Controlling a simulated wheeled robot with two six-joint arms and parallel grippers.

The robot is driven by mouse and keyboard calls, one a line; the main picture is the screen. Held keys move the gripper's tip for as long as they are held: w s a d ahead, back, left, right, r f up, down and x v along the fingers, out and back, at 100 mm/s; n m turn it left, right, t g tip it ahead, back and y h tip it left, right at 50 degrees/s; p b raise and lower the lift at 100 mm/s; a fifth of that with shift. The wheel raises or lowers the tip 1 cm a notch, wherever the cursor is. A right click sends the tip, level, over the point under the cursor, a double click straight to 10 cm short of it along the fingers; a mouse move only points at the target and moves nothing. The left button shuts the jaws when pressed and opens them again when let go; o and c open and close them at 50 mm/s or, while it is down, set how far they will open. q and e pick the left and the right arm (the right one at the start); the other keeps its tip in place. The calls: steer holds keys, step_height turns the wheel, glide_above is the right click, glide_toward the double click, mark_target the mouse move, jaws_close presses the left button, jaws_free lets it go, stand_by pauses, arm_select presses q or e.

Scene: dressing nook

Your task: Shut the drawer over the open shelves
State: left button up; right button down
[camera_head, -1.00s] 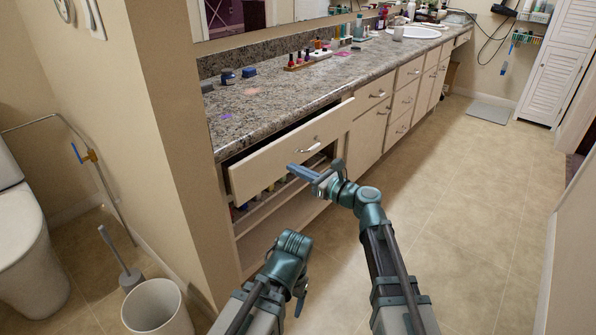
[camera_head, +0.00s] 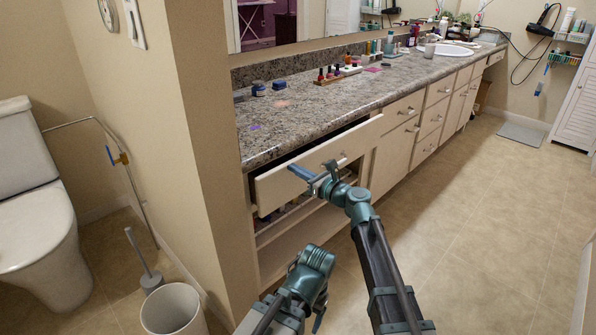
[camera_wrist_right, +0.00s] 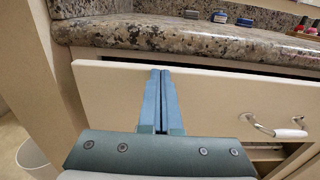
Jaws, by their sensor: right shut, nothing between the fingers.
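The cream drawer (camera_head: 290,188) over the open shelves (camera_head: 300,240) stands partly out from under the granite counter, with a dark gap above its front. My right gripper (camera_head: 296,169) is shut and empty, its fingertips at the drawer front, left of the handle. In the right wrist view the shut fingers (camera_wrist_right: 162,80) point at the drawer front (camera_wrist_right: 108,92), near its top edge; I cannot tell if they touch. The handle (camera_wrist_right: 275,127) is to their right. My left arm is low in the head view; its gripper (camera_head: 318,322) is mostly hidden behind its own wrist.
The granite counter (camera_head: 300,118) holds nail polish bottles (camera_head: 338,72) and small blue jars (camera_head: 268,88). A wall corner (camera_head: 205,120) borders the drawer on the left. A white bin (camera_head: 172,308) and a toilet (camera_head: 40,225) stand at left.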

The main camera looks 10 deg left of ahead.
mark_target(286, 163)
steer(key=x, duration=0.5)
steer(key=shift+w+r, duration=0.1)
